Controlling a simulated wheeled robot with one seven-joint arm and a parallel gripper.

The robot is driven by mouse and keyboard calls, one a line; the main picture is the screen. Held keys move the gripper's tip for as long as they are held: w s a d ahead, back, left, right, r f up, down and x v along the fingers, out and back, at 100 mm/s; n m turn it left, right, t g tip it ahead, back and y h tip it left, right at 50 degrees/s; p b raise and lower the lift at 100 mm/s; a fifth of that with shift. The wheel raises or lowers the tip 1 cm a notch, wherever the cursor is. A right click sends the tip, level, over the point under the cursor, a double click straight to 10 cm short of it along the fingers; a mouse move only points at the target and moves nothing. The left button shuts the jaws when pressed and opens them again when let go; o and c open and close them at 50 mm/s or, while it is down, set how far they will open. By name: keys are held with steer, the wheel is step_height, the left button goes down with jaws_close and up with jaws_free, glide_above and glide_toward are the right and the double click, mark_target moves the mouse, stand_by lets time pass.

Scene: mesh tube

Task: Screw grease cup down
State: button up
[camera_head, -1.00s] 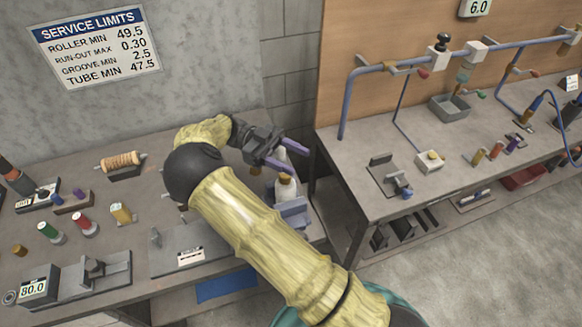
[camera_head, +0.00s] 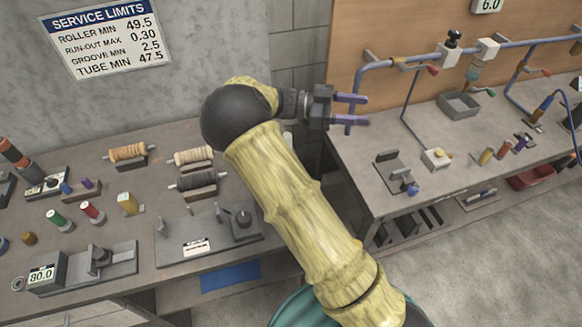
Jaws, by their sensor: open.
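My gripper (camera_head: 360,110) is open and empty, its two purple fingers pointing right, in front of the left end of the right bench's board. A small black-topped fitting (camera_head: 453,42) stands upright on the blue pipe (camera_head: 400,62), to the right of and above my gripper. It may be the grease cup, but the picture is too small to be sure. My gripper is apart from both fittings.
The right bench (camera_head: 350,160) holds a grey fixture (camera_head: 392,168), a pale block with a yellow top (camera_head: 436,158) and several small coloured cylinders. The left bench (camera_head: 120,240) carries rollers, coloured bobbins and a gauge reading 80.0 (camera_head: 42,276). A narrow gap separates the benches.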

steer(key=w+d+n+t+y, duration=0.5)
steer(key=w+d+n+t, duration=0.3)
steer(key=t, duration=0.3)
steer(key=s+a+f+n+t+y, duration=0.25)
steer(key=a+n+y, duration=0.35)
steer(key=y, duration=0.3)
steer(key=s+a+f+n+g+y, duration=0.2)
steer(key=s+n+g, duration=0.1)
steer(key=s, duration=0.9)
steer(key=s+a+f+n+g+y, duration=0.2)
steer(key=s+f+n+g, duration=0.1)
steer(key=s, duration=0.9)
steer(key=shift+s+f+n+g, duration=0.2)
steer(key=shift+s+n+g, duration=0.05)
steer(key=shift+n+g, duration=0.4)
